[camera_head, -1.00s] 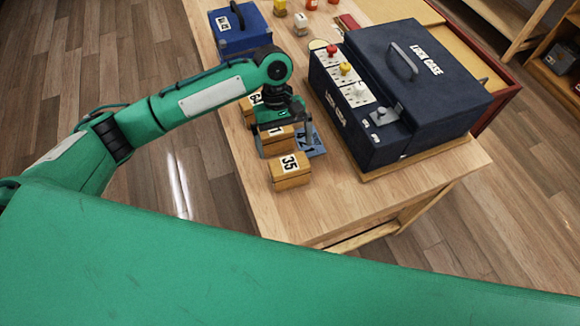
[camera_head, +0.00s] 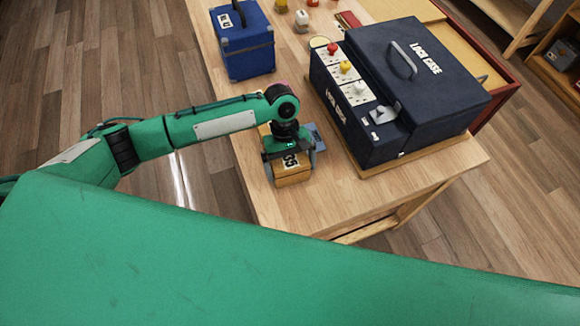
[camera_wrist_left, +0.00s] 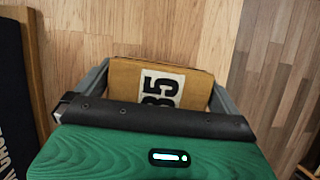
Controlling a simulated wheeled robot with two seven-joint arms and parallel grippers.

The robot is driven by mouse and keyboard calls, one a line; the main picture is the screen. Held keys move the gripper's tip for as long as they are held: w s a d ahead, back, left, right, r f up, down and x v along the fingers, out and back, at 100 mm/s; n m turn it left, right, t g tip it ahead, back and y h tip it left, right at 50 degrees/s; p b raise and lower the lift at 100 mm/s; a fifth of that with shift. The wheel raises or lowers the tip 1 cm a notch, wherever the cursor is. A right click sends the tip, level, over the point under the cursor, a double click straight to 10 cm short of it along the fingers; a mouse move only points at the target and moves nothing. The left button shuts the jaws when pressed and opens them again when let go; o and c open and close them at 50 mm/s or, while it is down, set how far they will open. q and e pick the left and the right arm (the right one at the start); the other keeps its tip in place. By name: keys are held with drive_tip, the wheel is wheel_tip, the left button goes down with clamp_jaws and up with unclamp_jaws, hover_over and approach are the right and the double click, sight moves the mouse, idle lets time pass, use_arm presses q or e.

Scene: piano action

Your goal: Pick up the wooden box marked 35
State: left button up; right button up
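The wooden box marked 35 (camera_head: 293,178) stands on the near left part of the wooden table. In the left wrist view the box (camera_wrist_left: 191,88) shows its black 35 on a white label. My left gripper (camera_head: 291,166) is down over the box, with one finger on each side of it. In the left wrist view the gripper (camera_wrist_left: 160,88) looks open, its fingers spread beside the box's two ends; whether they touch is hard to tell. The gripper hides part of the box. My right gripper is not in view.
A dark lock case (camera_head: 430,75) with switches stands to the right. A blue case (camera_head: 245,48) stands further back. Other wooden boxes and a blue piece (camera_head: 318,135) are partly hidden behind my gripper. The table (camera_head: 290,215) is bare in front of the box.

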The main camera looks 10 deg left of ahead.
use_arm(q)
drive_tip(key=c, duration=0.7)
drive_tip(key=shift+c, duration=0.3)
drive_tip(key=shift+r, duration=0.2)
